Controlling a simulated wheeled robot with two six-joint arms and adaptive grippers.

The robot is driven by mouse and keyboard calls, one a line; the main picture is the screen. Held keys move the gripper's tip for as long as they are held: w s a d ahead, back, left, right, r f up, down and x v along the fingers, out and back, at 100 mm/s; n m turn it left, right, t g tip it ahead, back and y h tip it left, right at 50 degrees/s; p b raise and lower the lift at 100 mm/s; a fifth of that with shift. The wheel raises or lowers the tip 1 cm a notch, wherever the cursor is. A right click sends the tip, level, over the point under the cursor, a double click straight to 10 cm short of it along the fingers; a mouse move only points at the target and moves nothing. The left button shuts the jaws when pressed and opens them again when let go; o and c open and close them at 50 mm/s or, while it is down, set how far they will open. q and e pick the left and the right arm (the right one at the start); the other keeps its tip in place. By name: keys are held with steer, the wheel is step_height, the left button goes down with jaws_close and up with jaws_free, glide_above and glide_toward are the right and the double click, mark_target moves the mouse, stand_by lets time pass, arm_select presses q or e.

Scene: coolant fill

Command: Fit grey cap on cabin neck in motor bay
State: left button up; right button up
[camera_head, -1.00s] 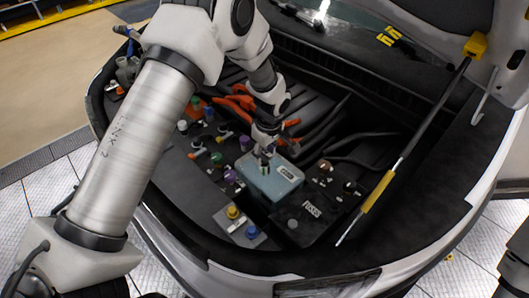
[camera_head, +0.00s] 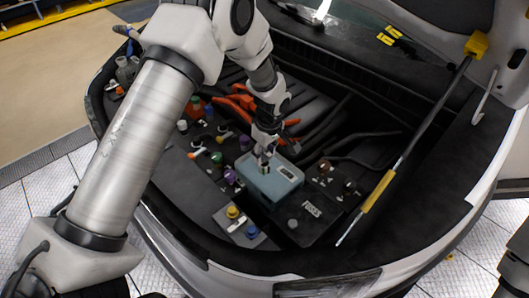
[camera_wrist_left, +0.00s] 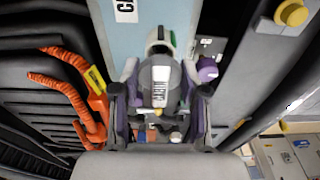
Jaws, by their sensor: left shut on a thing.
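My left gripper (camera_head: 264,154) points down over the pale blue tank (camera_head: 272,187) in the motor bay. It is shut on a grey cap (camera_wrist_left: 161,86), which sits between the two fingers in the left wrist view and carries a white label. Just beyond the cap, a white and dark round part with a green edge (camera_wrist_left: 159,43) shows on the tank, likely the cabin neck. In the head view the cap is small above the tank top, and I cannot tell whether it touches the neck. The tank's label (camera_wrist_left: 125,10) is partly cut off. My right gripper is not in view.
Several coloured caps stand left of the tank, among them a purple cap (camera_head: 231,177) and a yellow cap (camera_head: 232,212). Orange hoses (camera_head: 237,101) lie behind. A yellow-gripped prop rod (camera_head: 378,192) rises at the right. Dark and brown caps sit right of the tank.

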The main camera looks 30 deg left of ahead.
mark_target(265, 155)
arm_select(q)
steer(key=shift+f+b, duration=1.1)
steer(key=shift+f, duration=0.4)
steer(key=o, duration=1.2)
steer(key=shift+c, duration=0.2)
steer(key=shift+r, duration=0.1)
steer(key=r, duration=0.4)
steer(key=d+r, duration=0.1)
steer(key=r, duration=0.6)
steer(key=shift+s+d+r, duration=0.2)
steer(key=shift+s+r, duration=0.05)
steer(key=shift+r, duration=0.15)
steer(key=shift+o, duration=0.2)
